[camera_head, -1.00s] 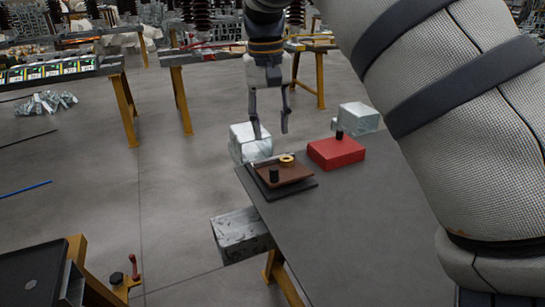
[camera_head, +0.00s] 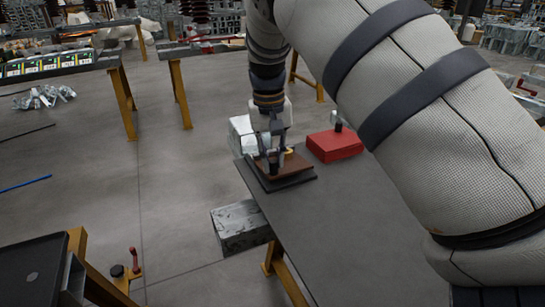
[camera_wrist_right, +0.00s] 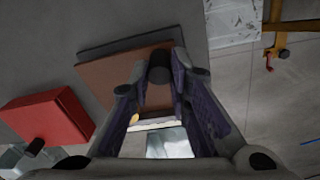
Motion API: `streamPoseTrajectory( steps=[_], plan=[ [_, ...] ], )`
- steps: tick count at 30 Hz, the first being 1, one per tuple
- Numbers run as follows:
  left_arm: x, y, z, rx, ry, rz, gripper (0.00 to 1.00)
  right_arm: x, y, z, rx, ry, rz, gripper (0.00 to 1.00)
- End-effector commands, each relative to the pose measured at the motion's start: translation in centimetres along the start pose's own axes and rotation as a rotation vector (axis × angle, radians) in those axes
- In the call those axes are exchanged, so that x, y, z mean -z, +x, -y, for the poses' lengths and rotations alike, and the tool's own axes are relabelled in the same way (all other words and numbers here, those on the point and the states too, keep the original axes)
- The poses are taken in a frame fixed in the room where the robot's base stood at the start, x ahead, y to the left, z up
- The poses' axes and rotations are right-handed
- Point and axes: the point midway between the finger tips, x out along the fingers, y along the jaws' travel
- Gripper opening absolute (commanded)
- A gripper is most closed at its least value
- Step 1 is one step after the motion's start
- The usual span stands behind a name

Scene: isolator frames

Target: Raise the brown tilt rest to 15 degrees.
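My right gripper (camera_head: 271,166) is down at the rest. Its fingers (camera_wrist_right: 160,72) stand on either side of the knob, very close to it; I cannot tell whether they press on it. A brass ring (camera_head: 289,151) on the rest is partly hidden behind the gripper. My left gripper is out of view.
A red block (camera_head: 335,146) with a black knob stands right of the rest on the grey table (camera_head: 350,235). A pale metallic block (camera_head: 240,135) is beyond the table corner, and another (camera_head: 240,226) juts out at its left edge.

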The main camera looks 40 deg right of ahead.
Motion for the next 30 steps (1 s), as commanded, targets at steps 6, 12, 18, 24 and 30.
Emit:
streamPoseTrajectory(
  steps=[6,12,18,24,30],
  plan=[
    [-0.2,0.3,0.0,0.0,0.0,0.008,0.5,0.2,0.1,0.1,-0.002,-0.003,0.011,0.0],
    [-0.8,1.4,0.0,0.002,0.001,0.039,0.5,0.7,-0.4,0.2,-0.023,-0.006,0.085,0.0],
    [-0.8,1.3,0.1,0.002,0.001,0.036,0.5,0.7,-0.8,0.2,-0.024,-0.006,0.092,0.0],
    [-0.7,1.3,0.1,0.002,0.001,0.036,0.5,0.7,-0.8,0.2,-0.024,-0.006,0.092,0.38],
    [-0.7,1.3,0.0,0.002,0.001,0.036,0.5,0.7,-0.8,0.2,-0.024,-0.005,0.092,0.38]
  ],
)
